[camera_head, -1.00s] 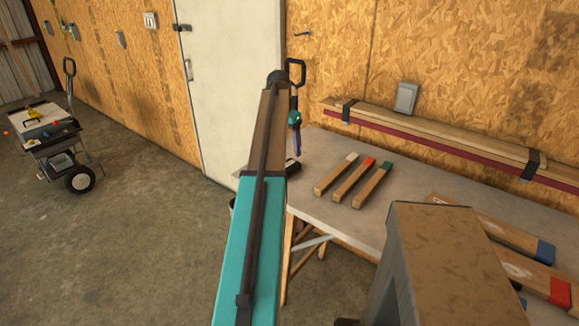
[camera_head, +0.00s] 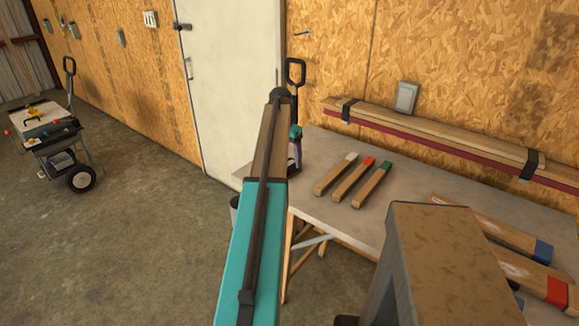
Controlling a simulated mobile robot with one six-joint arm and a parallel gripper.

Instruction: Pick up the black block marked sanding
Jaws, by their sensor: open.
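My gripper (camera_head: 296,157) points down over the far left end of the grey workbench (camera_head: 325,207), just right of my arm's teal and brown links. Its fingers are partly hidden behind my arm, but it is open. The small black block is mostly or wholly hidden now behind my arm and gripper, at the bench's far left end. A dark patch shows there, low by the fingers, and I cannot tell block from finger. No marking is readable. Whether the fingers touch the block cannot be told.
Three wooden sticks with white (camera_head: 334,174), red (camera_head: 353,180) and green (camera_head: 373,185) ends lie right of my gripper. Larger boards with blue (camera_head: 543,252) and red (camera_head: 558,291) ends lie at the right. A loaded cart (camera_head: 60,135) stands far left; the floor between is clear.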

